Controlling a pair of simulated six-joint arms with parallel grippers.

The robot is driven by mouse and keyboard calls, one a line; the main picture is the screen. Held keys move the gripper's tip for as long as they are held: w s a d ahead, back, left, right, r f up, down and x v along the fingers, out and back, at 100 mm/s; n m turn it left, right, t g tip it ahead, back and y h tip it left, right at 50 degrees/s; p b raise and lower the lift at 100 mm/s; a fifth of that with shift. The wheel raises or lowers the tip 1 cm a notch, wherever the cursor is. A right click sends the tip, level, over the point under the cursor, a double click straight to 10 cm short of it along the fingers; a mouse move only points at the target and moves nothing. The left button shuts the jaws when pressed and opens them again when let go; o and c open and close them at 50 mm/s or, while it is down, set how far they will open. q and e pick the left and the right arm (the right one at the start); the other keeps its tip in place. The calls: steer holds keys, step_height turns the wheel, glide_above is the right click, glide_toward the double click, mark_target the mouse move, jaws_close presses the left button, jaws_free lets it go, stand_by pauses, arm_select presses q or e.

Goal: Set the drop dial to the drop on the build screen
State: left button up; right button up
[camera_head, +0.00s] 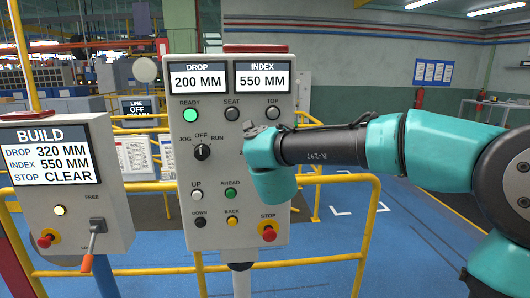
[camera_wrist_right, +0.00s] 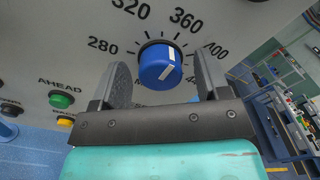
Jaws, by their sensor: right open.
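The drop display (camera_head: 198,78) on the control panel reads 200 MM. The blue drop dial (camera_wrist_right: 161,64) shows in the right wrist view, with 280, 320, 360 and 400 readable around it; its white line slants to the upper right, towards the 360 side. My right gripper (camera_wrist_right: 164,85) is open, with one finger on each side of the dial and gaps visible. In the head view my right gripper (camera_head: 262,130) covers the dial. My left gripper is not in view.
The panel also carries a lit READY lamp (camera_head: 190,115), a JOG/OFF/RUN selector (camera_head: 202,152), an AHEAD button (camera_head: 231,193) and a red STOP button (camera_head: 268,230). A lever (camera_head: 95,238) stands out from the build box. Yellow rails (camera_head: 310,262) run around the panel.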

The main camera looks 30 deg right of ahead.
steer(key=c, duration=0.9)
steer(key=shift+n, duration=0.3)
steer(key=shift+w+f+n, duration=0.1)
steer(key=shift+f+n, duration=0.05)
steer(key=shift+n, duration=4.45)
steer(key=o, duration=0.9)
